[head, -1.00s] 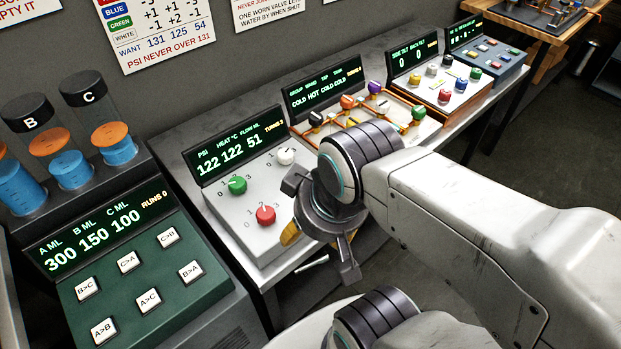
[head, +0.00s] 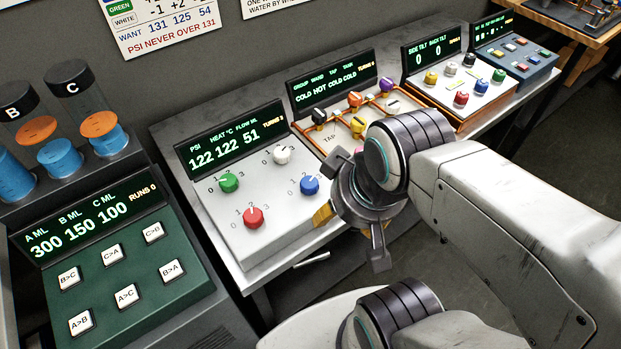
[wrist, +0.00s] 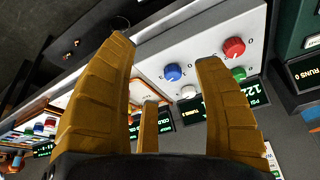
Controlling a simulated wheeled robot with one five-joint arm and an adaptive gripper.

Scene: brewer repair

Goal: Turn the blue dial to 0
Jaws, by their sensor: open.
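The blue dial (head: 310,185) is on the right of the light grey PSI panel (head: 285,222), right of the red dial (head: 253,217) and below the white dial (head: 282,155). The green dial (head: 229,182) is at upper left. The blue dial's exact setting is too small to read. The display (head: 232,138) shows 122 122 51.
A green button panel (head: 125,270) with tubes behind it stands at the left. The tap panel (head: 340,130) is partly hidden behind my wrist. More panels with coloured knobs (head: 460,85) stand farther right. Open floor lies in front of the bench.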

